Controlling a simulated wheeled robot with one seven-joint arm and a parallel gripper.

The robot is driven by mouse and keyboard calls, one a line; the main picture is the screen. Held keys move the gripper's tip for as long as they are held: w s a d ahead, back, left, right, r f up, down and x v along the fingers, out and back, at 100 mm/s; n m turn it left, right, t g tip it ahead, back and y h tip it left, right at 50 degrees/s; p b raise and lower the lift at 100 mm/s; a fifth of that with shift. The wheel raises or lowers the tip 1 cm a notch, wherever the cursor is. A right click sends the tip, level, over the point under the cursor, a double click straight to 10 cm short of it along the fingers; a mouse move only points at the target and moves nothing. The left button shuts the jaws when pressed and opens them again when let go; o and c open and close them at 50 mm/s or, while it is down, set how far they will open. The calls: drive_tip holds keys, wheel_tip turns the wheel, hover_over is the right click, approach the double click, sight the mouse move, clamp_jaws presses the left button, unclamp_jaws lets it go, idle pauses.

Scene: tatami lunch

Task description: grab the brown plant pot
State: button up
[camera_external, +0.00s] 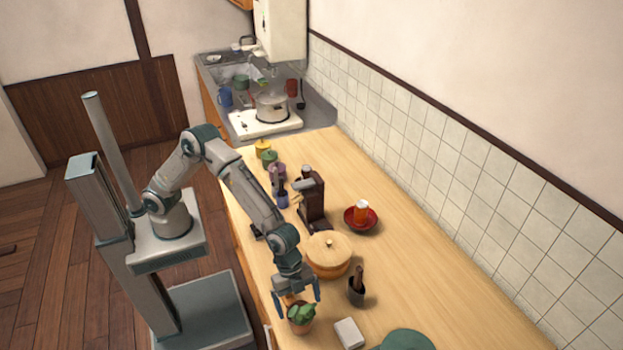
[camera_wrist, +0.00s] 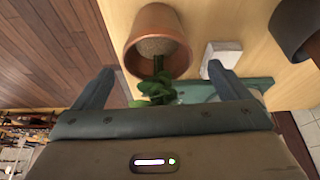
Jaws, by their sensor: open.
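The brown plant pot (camera_external: 301,325) stands near the left front edge of the wooden counter, with a green plant in it. In the wrist view the terracotta pot (camera_wrist: 156,28) shows at top centre, its soil and green leaves (camera_wrist: 157,90) towards my gripper. My gripper (camera_external: 296,300) is open and hangs just over the pot, its fingers on either side of the plant. In the wrist view the two fingers of my gripper (camera_wrist: 168,78) are spread wide, with the leaves between them. I cannot tell if a finger touches the pot.
A white block (camera_external: 349,334) lies right of the pot. A dark cup with utensils (camera_external: 356,292) and a round wooden lidded tub (camera_external: 328,266) stand behind it. A green round thing (camera_external: 405,341) is at the front. The counter's right side (camera_external: 450,290) is clear.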

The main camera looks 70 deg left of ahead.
sight(302, 321)
drive_tip(key=shift+p+x, duration=0.95)
drive_tip(key=shift+x, duration=2.15)
drive_tip(key=shift+s, duration=0.1)
drive_tip(key=c, duration=1.2)
drive_tip(key=shift+c, duration=0.3)
drive_tip(key=shift+r, duration=0.1)
